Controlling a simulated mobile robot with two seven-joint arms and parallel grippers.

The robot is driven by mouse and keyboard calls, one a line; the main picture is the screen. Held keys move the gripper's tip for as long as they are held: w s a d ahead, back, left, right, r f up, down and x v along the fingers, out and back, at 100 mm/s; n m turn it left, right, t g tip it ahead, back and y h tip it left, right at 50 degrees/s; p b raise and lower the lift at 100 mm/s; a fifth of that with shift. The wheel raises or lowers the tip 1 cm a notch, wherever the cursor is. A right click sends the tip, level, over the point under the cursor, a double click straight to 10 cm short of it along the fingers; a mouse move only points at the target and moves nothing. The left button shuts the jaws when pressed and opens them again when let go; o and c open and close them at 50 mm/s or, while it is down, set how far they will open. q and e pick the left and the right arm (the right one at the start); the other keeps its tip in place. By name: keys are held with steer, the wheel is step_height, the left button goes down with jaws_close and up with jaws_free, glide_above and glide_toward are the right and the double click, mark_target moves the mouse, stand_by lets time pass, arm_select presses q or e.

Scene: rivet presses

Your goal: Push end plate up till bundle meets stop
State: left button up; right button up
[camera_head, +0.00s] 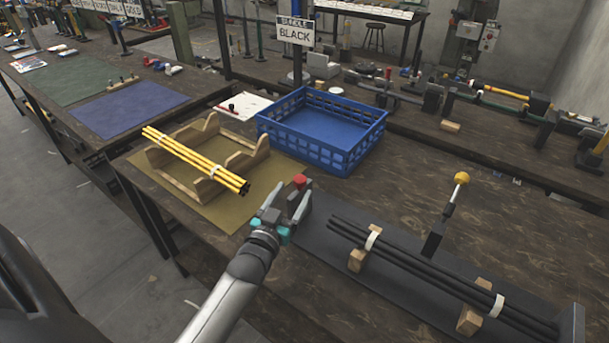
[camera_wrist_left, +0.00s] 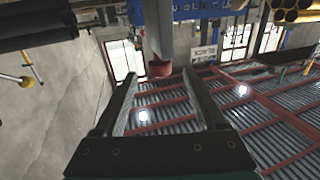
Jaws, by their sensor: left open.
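A bundle of black rods (camera_head: 410,262) lies on two wooden blocks, with white ties around it, on a dark mat (camera_head: 330,290). An upright grey plate (camera_head: 576,322) stands at the bundle's right end, partly cut off by the picture edge. My left gripper (camera_head: 286,203) is open beyond the bundle's left end, apart from the rods. A grey piece with a red top (camera_head: 300,181) stands close to its fingertips. In the left wrist view a red-ended grey post (camera_wrist_left: 159,68) shows between the open fingers; I cannot tell whether they touch it. My right gripper is out of view.
A yellow rod bundle (camera_head: 192,158) rests in a wooden cradle (camera_head: 172,171) on an olive mat. A blue crate (camera_head: 340,162) stands behind my gripper, below a sign (camera_head: 295,30) reading BLACK. A yellow-knobbed lever (camera_head: 461,179) rises behind the black rods.

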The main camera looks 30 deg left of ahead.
arm_select(q)
steer(key=w+a+b, duration=0.1)
steer(key=w, duration=0.7)
steer(key=shift+a+b, duration=0.3)
steer(key=shift+c, duration=0.2)
jaws_close()
stand_by(0.9)
